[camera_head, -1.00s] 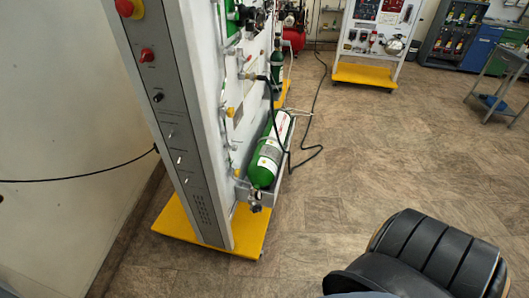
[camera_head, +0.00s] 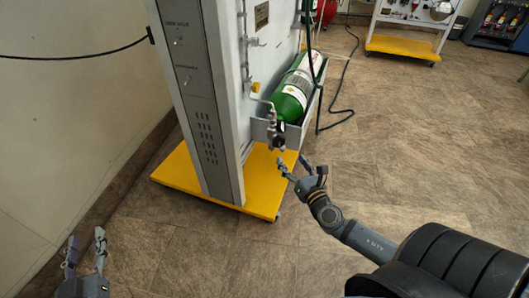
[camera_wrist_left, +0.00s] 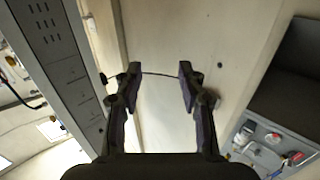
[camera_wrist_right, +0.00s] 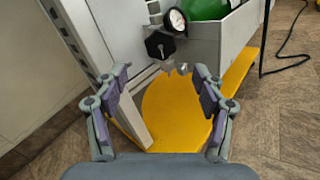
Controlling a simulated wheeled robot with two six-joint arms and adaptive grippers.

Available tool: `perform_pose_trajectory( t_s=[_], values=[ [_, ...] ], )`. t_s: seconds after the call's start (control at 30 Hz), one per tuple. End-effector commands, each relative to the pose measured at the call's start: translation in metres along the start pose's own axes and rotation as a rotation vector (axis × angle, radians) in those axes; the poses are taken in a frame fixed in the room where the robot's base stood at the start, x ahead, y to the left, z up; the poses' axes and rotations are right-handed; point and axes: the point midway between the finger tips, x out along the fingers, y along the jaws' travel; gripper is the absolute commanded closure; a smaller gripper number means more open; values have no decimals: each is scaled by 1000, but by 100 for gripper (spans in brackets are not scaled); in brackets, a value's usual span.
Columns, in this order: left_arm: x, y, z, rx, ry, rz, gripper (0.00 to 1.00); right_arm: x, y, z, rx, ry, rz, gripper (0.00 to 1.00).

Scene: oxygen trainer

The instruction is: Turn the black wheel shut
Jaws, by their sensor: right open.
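The black wheel (camera_wrist_right: 160,45) is a dark knob beside a round gauge (camera_wrist_right: 176,20), at the valve end of the green cylinder (camera_head: 293,92). In the head view the wheel is small and hard to tell from the fittings there. My right gripper (camera_head: 294,163) is open and empty, just below and to the right of the cylinder's valve. In the right wrist view its fingers (camera_wrist_right: 162,75) are spread, with the wheel beyond and between them, apart from both. My left gripper (camera_head: 86,240) is open and empty at the lower left, far from the wheel; its wrist view shows its spread fingers (camera_wrist_left: 160,72).
The cylinder lies in a grey tray (camera_head: 312,110) on the side of the tall grey panel (camera_head: 192,80). The panel stands on a yellow base (camera_head: 168,180). A black hose (camera_head: 340,122) hangs right of the tray. The floor (camera_head: 400,160) to the right is clear.

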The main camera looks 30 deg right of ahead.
Motion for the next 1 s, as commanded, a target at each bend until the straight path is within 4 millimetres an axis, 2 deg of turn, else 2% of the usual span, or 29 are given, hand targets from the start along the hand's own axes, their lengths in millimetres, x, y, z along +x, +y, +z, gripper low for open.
perform_pose_trajectory(
  t_s=[0.13, 0.27, 0.4, 0.6, 0.73, 1.0],
  values=[
    [0, 0, -3, 0, 6, 0, 60, 9, 0, 3, 3, -3, -3, 30],
    [1, 0, -7, 2, 20, 0, 60, 33, 0, 3, 8, -4, -4, 30],
    [-2, 0, 9, -4, -45, 0, 60, 64, -1, 3, 9, -3, -5, 30],
    [-7, 1, 33, -11, -136, 2, 60, 96, -1, 2, 7, 0, -4, 30],
    [-8, 1, 39, -13, -160, 3, 60, 104, -1, 1, 6, 1, -3, 30],
    [-8, 1, 40, -13, -164, 3, 60, 105, -1, 0, 6, 2, -3, 31]
  ],
)
